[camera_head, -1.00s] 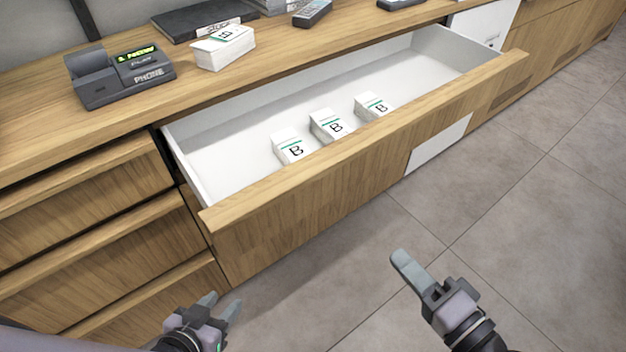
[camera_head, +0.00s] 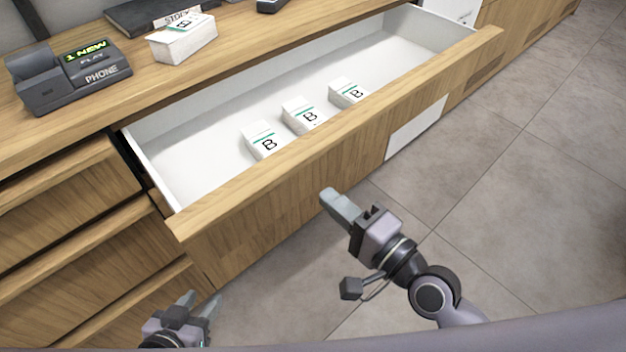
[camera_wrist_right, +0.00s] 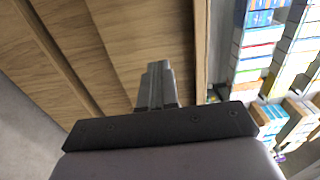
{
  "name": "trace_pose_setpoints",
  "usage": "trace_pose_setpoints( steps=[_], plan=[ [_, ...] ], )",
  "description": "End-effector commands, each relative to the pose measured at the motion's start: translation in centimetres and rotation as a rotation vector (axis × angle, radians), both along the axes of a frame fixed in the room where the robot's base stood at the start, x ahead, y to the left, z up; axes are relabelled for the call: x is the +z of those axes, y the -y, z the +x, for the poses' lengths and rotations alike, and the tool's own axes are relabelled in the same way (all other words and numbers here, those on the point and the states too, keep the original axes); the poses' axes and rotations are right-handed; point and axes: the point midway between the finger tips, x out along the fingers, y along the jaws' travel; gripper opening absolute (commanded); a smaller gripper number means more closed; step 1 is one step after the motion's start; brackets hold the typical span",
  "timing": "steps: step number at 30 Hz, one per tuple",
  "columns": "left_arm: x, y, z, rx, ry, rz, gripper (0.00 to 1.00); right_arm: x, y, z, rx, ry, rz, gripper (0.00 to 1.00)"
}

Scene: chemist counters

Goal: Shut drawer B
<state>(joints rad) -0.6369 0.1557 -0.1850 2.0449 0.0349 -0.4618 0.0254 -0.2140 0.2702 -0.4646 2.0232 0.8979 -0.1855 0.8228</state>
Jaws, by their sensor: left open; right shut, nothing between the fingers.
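Drawer B (camera_head: 285,165) stands pulled open from the wooden counter, its white inside showing. Several white boxes marked B lie in it; one of them (camera_head: 264,141) is near the left end. My right gripper (camera_head: 330,196) is shut and empty, in front of the drawer's face near its middle; I cannot tell whether it touches. The right wrist view shows its closed fingers (camera_wrist_right: 157,85) against wood. My left gripper (camera_head: 200,302) is open and empty, low in front of the closed drawers at the left.
Closed wooden drawers (camera_head: 75,215) lie left of the open one. The grey tiled floor (camera_head: 500,180) is clear to the right.

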Motion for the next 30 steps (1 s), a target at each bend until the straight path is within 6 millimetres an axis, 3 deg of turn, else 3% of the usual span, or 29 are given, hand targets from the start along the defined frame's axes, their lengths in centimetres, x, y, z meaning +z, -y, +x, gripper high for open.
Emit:
trace_pose_setpoints(
  steps=[10, 30],
  plan=[
    [-0.1, 0.1, 0.0, 0.004, -0.002, -0.003, 0.44, 0.0, -2.9, 3.7, 0.0, 0.001, -0.001, 0.0],
    [-0.1, 0.1, 0.0, 0.006, -0.004, -0.006, 0.44, 0.0, -3.7, 4.8, 0.0, 0.001, -0.001, 0.0]
  ],
)
